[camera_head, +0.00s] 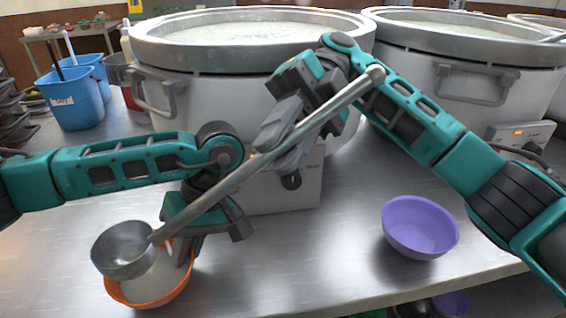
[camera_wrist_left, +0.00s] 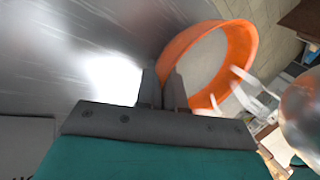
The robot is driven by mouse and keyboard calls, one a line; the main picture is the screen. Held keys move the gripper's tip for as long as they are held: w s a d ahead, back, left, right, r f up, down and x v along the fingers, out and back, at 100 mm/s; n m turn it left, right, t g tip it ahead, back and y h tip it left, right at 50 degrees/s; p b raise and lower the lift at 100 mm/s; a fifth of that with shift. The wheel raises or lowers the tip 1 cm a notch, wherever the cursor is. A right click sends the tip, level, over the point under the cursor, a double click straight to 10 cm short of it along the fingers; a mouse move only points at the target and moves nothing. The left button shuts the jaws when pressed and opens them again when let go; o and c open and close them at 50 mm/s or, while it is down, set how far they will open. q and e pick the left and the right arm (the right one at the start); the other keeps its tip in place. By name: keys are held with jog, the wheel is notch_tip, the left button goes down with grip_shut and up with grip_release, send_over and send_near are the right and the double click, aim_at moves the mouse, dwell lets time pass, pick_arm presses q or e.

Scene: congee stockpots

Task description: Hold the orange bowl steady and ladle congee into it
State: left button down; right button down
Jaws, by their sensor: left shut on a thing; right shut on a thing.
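The orange bowl (camera_head: 152,303) stands at the front left of the steel counter with pale congee (camera_head: 155,281) inside. My left gripper (camera_head: 187,250) is shut on its rim, also seen in the left wrist view, where the fingers (camera_wrist_left: 163,82) pinch the orange bowl's wall (camera_wrist_left: 243,45). My right gripper (camera_head: 277,140) is shut on the handle of the metal ladle (camera_head: 235,178). The ladle's cup (camera_head: 122,252) hangs tilted just over the bowl's left and back side. In the left wrist view the cup (camera_wrist_left: 303,108) is at the right edge, with white streaks beside it.
A large stockpot (camera_head: 235,95) full of congee stands behind my arms, with another stockpot (camera_head: 470,85) to its right. An empty purple bowl (camera_head: 420,228) sits on the right of the counter (camera_head: 330,240). Blue buckets (camera_head: 72,98) stand at the back left.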

jog(key=shift+r, duration=1.15)
pick_arm(q)
jog(key=c, duration=1.2)
grip_release()
